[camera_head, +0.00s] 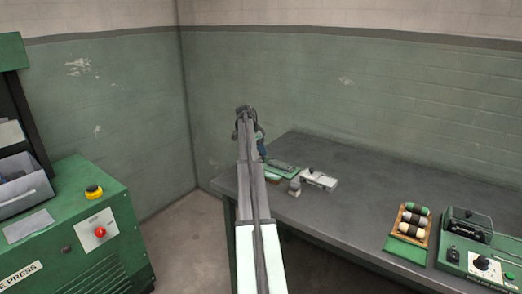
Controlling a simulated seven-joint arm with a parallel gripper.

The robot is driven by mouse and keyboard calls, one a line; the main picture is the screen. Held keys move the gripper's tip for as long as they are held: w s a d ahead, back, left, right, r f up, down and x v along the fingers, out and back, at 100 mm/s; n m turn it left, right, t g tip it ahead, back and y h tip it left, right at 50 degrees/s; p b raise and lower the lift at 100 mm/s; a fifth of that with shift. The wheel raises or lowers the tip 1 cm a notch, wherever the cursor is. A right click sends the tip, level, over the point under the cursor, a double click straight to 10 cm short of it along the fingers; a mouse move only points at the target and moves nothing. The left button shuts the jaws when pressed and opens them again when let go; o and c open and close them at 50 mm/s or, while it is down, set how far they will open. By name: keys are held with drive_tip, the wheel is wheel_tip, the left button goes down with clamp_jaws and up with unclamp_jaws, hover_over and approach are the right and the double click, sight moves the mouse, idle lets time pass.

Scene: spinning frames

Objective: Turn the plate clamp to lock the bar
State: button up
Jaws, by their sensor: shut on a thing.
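My arm reaches up the middle of the view, and its far end bends down toward the table. My gripper (262,151) shows only in part, as a small dark and blue shape behind the arm, low at the table's left end. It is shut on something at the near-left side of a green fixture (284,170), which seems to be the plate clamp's. The fingertips, the clamp plate and the bar are hidden or too small to make out, so the clamp's angle cannot be told.
On the grey table (345,205), a small grey block (295,188) and a white device (319,179) stand right of the fixture. A wooden tray of spools (413,223) and a green machine (478,262) are at the right. A green press (90,235) stands left.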

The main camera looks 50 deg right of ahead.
drive_tip(key=shift+c, duration=0.7)
drive_tip(key=shift+n, duration=0.3)
drive_tip(key=n, duration=0.1)
drive_tip(key=n+t, duration=0.1)
drive_tip(key=shift+s+a+n+h, duration=0.1)
drive_tip(key=shift+s+n+h, duration=0.1)
drive_tip(key=shift+n+h, duration=0.15)
drive_tip(key=n+t, duration=0.1)
drive_tip(key=n, duration=0.1)
drive_tip(key=n+t, duration=0.1)
drive_tip(key=n, duration=0.2)
drive_tip(key=shift+s+n, duration=0.2)
drive_tip(key=shift+n, duration=0.05)
drive_tip(key=n+t, duration=0.2)
drive_tip(key=n, duration=0.2)
drive_tip(key=shift+s, duration=0.1)
drive_tip(key=n, duration=0.1)
drive_tip(key=n+t+y, duration=0.1)
drive_tip(key=n, duration=0.1)
drive_tip(key=n+y, duration=0.1)
drive_tip(key=n, duration=0.1)
drive_tip(key=shift+s+d, duration=0.1)
drive_tip(key=shift+d, duration=0.2)
